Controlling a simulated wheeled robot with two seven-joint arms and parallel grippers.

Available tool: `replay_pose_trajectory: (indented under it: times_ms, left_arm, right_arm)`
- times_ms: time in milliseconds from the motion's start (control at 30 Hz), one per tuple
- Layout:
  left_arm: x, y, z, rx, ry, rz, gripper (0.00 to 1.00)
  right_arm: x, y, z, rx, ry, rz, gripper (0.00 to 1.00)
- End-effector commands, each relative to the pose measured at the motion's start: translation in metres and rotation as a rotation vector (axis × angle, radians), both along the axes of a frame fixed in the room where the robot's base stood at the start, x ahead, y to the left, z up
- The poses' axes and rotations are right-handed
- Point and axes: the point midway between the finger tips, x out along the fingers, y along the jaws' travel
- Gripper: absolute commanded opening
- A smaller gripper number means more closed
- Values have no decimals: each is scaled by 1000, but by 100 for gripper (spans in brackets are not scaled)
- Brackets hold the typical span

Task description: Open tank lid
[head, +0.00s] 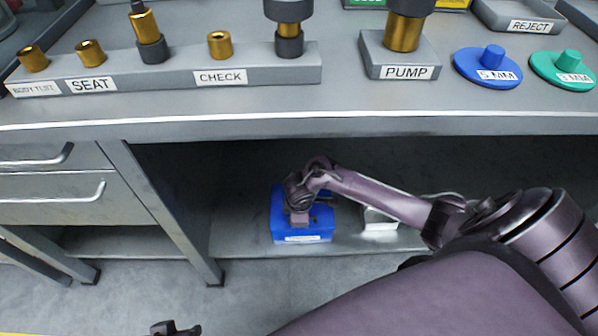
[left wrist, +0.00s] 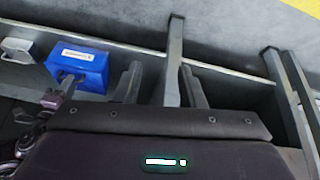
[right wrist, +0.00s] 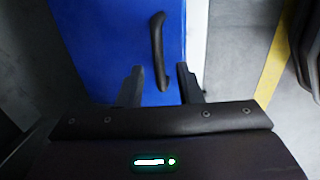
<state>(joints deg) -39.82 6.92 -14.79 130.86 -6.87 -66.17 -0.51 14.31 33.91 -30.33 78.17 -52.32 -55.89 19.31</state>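The blue tank (head: 290,232) stands on the low shelf under the bench, with a white label on its front edge. It also shows at the upper left of the left wrist view (left wrist: 88,62). In the right wrist view its blue lid (right wrist: 95,40) carries a curved black handle (right wrist: 157,45). My right gripper (right wrist: 160,80) is open over the lid; the lower end of the handle shows between its fingers, with gaps on both sides. In the head view my right gripper (head: 298,218) covers part of the tank. My left gripper (left wrist: 162,78) is open and empty, away from the tank.
A small white-grey box (head: 380,219) stands right of the tank. The bench top (head: 300,122) overhangs the shelf, with a drawer unit (head: 60,190) and a leg on the left. A PUMP block (head: 405,62) and several brass parts stand on the bench.

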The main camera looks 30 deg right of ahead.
Motion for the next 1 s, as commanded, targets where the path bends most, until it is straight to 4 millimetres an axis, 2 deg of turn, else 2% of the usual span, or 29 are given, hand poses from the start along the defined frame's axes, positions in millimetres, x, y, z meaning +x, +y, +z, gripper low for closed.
replay_pose_trajectory:
  times_ms: [133, 367, 833, 1000]
  left_arm:
    - [0, 0, 0, 0, 1, 0, 36]
    - [0, 0, 0, 0, 1, 0, 36]
    - [-3, 3, 4, 10, 20, 6, 36]
    - [-6, 21, 9, 61, 101, 34, 36]
  right_arm:
    - [0, 0, 0, 1, -1, 0, 30]
    - [0, 0, 0, 1, -1, -1, 0]
    - [1, -1, 6, 1, -1, -2, 0]
    - [7, -3, 21, 1, -3, -4, 0]
